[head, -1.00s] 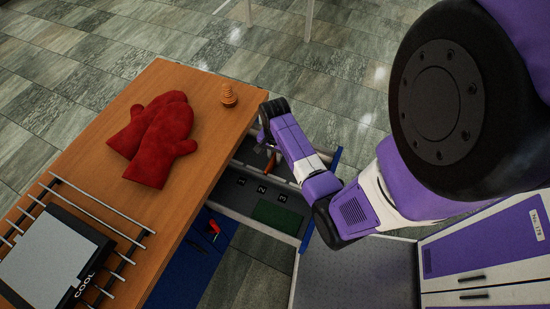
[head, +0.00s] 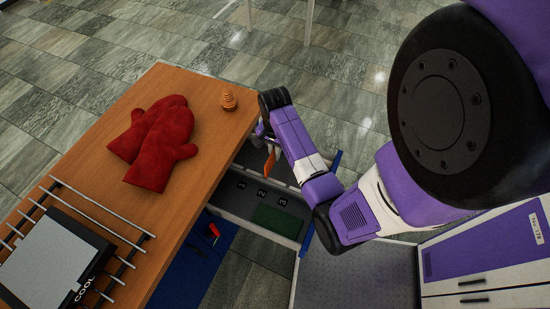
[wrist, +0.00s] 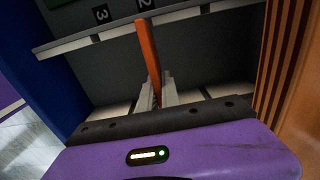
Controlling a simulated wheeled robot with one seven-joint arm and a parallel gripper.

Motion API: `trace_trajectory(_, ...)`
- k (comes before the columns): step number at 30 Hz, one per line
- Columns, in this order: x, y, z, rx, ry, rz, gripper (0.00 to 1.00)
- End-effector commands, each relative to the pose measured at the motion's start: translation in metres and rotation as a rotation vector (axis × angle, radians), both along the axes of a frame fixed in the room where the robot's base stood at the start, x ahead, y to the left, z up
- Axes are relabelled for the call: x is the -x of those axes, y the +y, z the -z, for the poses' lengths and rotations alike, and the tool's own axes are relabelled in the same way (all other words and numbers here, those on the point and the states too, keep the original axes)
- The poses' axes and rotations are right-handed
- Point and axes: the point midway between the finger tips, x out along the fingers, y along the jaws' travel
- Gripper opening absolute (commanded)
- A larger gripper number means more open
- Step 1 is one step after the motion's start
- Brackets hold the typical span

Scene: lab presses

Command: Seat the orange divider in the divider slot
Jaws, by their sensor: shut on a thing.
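The orange divider (head: 271,157) is a thin, flat strip held over the open drawer (head: 234,195). My gripper (head: 264,138) is at the drawer's far end, beside the table edge. In the wrist view its fingers (wrist: 156,97) are shut on the lower end of the divider (wrist: 148,52). The divider slot itself is not clearly visible.
A green pad (head: 277,221) lies at the drawer's near end. The wooden table (head: 190,110) borders it on the left, with red mitts (head: 158,145), an orange ribbed object (head: 228,101) and a rack (head: 120,262). A red-handled object (head: 213,231) is below the table edge.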

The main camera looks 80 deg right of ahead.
Motion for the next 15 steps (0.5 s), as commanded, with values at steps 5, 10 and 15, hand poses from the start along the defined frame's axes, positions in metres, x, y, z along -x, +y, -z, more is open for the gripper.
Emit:
trace_trajectory(5, -0.001, -0.001, -0.036, 0.004, -0.002, -0.002, 0.00)
trace_trajectory(10, -0.002, -0.001, -0.073, 0.005, -0.003, -0.002, 0.00)
trace_trajectory(15, -0.001, -0.001, -0.117, 0.004, -0.002, -0.003, 0.00)
